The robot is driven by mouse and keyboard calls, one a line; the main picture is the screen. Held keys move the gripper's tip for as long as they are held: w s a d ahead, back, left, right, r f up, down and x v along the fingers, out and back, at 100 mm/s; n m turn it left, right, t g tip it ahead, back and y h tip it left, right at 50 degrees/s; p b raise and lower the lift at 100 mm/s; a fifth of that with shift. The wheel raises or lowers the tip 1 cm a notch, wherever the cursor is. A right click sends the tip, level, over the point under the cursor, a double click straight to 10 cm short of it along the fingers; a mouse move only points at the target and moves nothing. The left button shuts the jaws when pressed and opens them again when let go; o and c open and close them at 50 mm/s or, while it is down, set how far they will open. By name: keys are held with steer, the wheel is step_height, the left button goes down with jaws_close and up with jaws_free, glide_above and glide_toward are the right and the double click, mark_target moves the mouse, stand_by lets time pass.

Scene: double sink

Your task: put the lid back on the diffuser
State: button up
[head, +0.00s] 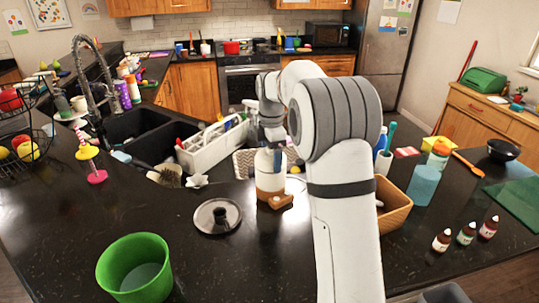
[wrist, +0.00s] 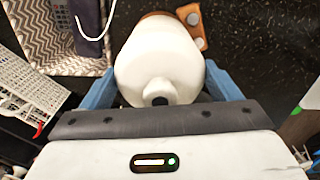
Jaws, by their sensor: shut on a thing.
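The diffuser's lid (head: 270,163) is a white, bottle-shaped cover with a narrow neck. In the head view it stands upright directly above the brown wooden diffuser base (head: 271,190) on the dark counter. My gripper (wrist: 160,84) is shut on the lid, with a blue finger on each side of it. In the wrist view the white lid (wrist: 160,58) fills the space between the fingers, its dark neck hole towards me. I cannot tell whether the lid is fully seated; my arm hides the upper part in the head view.
A pot lid (head: 217,216) lies left of the diffuser, with a green bucket (head: 134,268) nearer. A white caddy (head: 213,146) stands behind, by the sink. A tan bin (head: 393,208) and small bottles (head: 466,234) are on the right.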

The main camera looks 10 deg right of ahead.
stand_by(0.4)
steer(key=o, duration=0.9)
steer(key=shift+c, duration=0.2)
steer(key=shift+r+p, duration=0.6)
steer(key=shift+r, duration=2.9)
jaws_close()
